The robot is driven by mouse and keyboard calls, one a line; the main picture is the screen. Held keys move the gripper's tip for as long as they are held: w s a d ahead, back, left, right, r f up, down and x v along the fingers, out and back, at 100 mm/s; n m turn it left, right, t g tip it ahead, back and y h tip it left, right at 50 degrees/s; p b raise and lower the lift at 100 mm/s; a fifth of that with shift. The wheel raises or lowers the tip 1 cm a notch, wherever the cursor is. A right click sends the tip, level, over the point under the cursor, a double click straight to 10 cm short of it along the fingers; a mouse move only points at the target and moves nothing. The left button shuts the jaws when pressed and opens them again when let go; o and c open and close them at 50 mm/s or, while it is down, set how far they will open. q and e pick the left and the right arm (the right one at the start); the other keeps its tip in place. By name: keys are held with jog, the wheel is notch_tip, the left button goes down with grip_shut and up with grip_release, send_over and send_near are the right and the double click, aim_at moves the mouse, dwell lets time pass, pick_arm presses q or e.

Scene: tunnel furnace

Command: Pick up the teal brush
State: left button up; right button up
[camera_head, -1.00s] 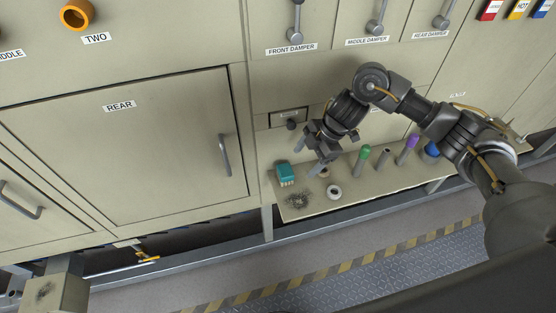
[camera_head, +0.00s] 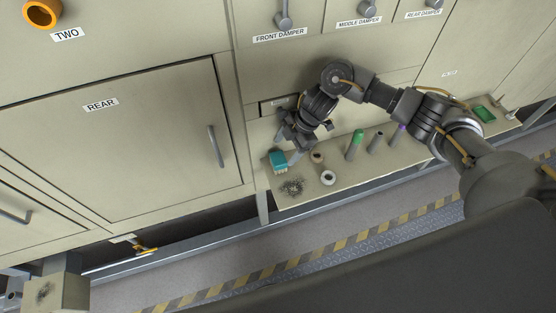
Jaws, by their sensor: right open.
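The teal brush (camera_head: 278,161) stands at the left end of a beige shelf (camera_head: 345,182), below the front damper panel. My right gripper (camera_head: 289,151) is open, with its fingers pointing down toward the shelf. One finger shows just above the brush and the other along its right side. I cannot tell whether they touch it. The brush's upper part is partly hidden by the gripper. My left gripper is not in view.
A dark wiry tangle (camera_head: 291,187), a white ring (camera_head: 328,178) and a tan roll (camera_head: 317,157) lie close by. A green-topped cylinder (camera_head: 354,146) and a grey cylinder (camera_head: 375,142) stand farther right. The furnace front rises behind the shelf.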

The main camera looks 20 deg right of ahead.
aim_at(280, 158)
jog(key=shift+p+x, duration=0.4)
jog(key=shift+x, duration=2.15)
jog(key=shift+s, duration=0.1)
jog(key=shift+c, duration=0.4)
jog(key=c, duration=0.8)
